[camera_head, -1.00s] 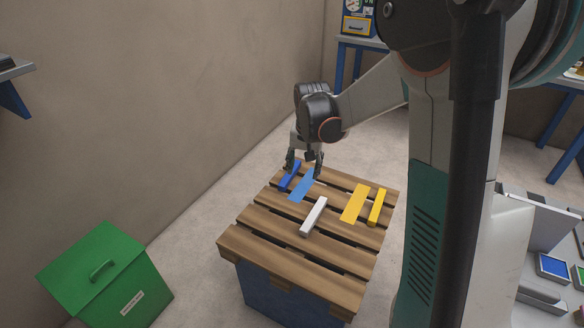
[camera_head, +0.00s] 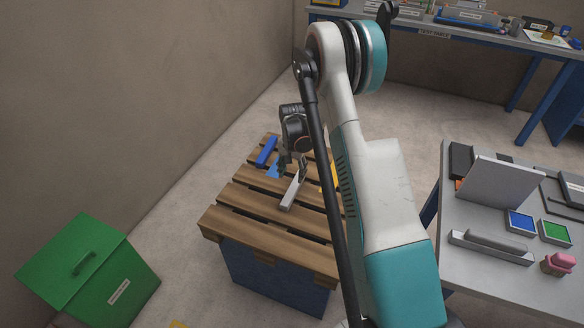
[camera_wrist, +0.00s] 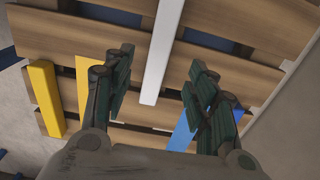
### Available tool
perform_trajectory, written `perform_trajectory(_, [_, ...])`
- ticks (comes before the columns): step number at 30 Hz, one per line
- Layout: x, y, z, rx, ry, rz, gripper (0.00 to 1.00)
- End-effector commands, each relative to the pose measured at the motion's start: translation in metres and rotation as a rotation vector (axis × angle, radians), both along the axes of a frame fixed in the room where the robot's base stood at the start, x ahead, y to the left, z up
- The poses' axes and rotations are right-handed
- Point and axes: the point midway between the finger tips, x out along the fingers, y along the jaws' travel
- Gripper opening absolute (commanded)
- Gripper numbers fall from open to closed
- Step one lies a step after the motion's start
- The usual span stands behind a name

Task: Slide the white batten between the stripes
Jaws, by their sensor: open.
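The white batten (camera_head: 292,193) lies on the wooden pallet top (camera_head: 250,222). My gripper (camera_head: 292,172) is over its far part. In the wrist view the batten (camera_wrist: 160,58) runs between the two spread fingers of my gripper (camera_wrist: 160,72), with a gap on each side. The fingers hold nothing; their height against the batten is unclear. The blue stripe (camera_head: 273,171) lies left of the batten, partly behind the gripper. The yellow stripe (camera_head: 335,178) lies to the right, mostly hidden by my arm; it shows in the wrist view (camera_wrist: 84,78).
A blue batten (camera_head: 266,152) lies beyond the blue stripe. A yellow batten (camera_wrist: 45,97) lies beside the yellow stripe, hidden in the head view. A green bin (camera_head: 88,268) stands at left, a grey table (camera_head: 470,290) at right. The pallet's near-left boards are bare.

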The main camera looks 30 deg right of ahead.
Motion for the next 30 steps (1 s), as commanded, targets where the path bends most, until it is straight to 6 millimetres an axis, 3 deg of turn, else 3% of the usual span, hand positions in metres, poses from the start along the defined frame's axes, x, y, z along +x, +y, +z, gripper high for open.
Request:
perform_trajectory(1, [0.000, 0.000, -0.014, 0.000, 0.000, 0.000, 0.52])
perform_trajectory(6, [0.000, 0.000, -0.044, 0.000, 0.000, 0.001, 0.52])
perform_trajectory(15, [0.000, 0.000, -0.090, 0.000, -0.001, 0.001, 0.52])
perform_trajectory(21, [0.000, 0.000, -0.102, 0.000, -0.001, 0.001, 0.52])
perform_trajectory(30, [0.000, 0.000, -0.104, 0.000, -0.001, 0.001, 0.52])
